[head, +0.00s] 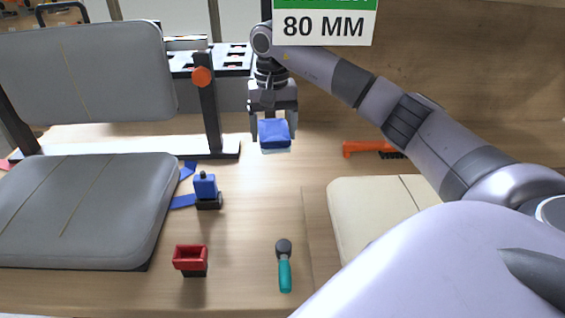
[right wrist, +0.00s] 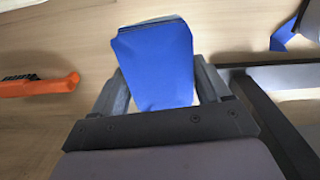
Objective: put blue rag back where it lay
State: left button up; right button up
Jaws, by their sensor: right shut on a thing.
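The blue rag (head: 274,133) is a small folded cloth with a paler underside. My right gripper (head: 273,130) is shut on it at the back middle of the wooden surface. In the right wrist view the rag (right wrist: 155,62) sits between the two grey fingers of the right gripper (right wrist: 160,85). I cannot tell whether the rag touches the surface below. My left gripper is not in view.
Grey cushions (head: 80,210) stand on the left beside a black frame (head: 210,110). A blue item (head: 205,188), a red holder (head: 190,260) and a teal-handled tool (head: 284,268) are in front. An orange-handled brush (head: 368,147) and beige pad (head: 370,205) are right.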

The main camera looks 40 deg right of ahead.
aim_at(285, 120)
jog(key=d, duration=0.3)
jog(key=shift+w+d+r+m, duration=0.3)
jog(key=shift+r+m, duration=0.1)
jog(key=shift+d+f, duration=0.25)
jog(key=shift+d, duration=0.05)
notch_tip(285, 120, down, 6)
jog(key=shift+r, duration=0.15)
jog(key=shift+f, duration=1.8)
jog(key=shift+f+b, duration=0.1)
jog(key=shift+b, duration=0.2)
jog(key=shift+f, duration=0.15)
jog(key=o, duration=1)
jog(key=shift+r, duration=0.2)
